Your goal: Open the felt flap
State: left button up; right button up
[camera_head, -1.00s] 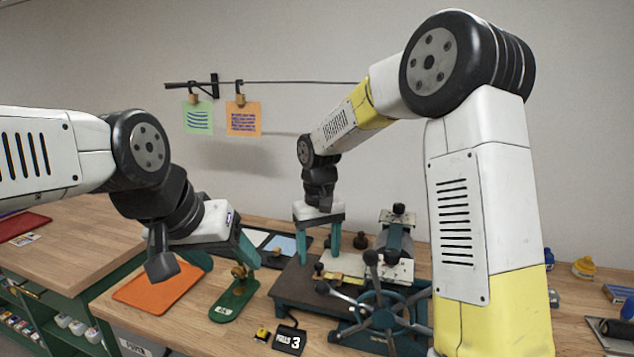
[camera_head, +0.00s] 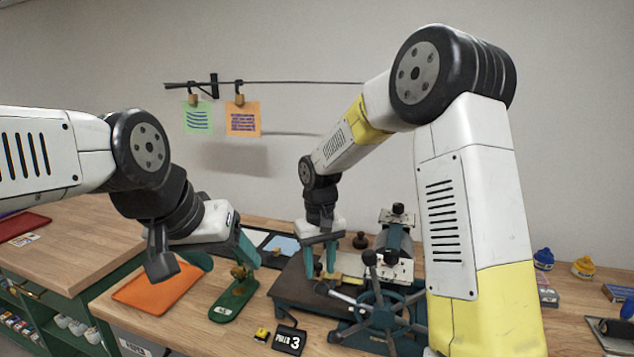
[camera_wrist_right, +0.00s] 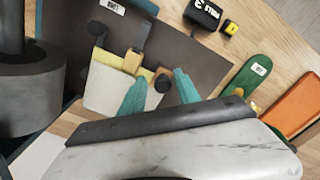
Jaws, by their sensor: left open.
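A cream felt piece with a yellow strip along its edge lies on the dark press bed (camera_head: 290,287); the felt shows in the right wrist view (camera_wrist_right: 108,92). It is partly hidden behind my gripper in the head view. Small dark knobs and a lever sit at the strip. My right gripper (camera_head: 320,271) is low over the bed beside the strip. In the wrist view its teal fingers (camera_wrist_right: 160,77) stand apart, with a dark knob (camera_wrist_right: 162,84) showing between them; I cannot tell if they touch it. My left gripper (camera_head: 231,263) is open and empty above the bench, left of the bed.
A spoked press wheel (camera_head: 377,313) and roller (camera_head: 395,237) stand right of the bed.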

jog(key=shift+s+a+f, duration=0.1)
jog(key=shift+s+a, duration=0.1)
jog(key=c, duration=0.3)
jog(key=shift+c, duration=0.2)
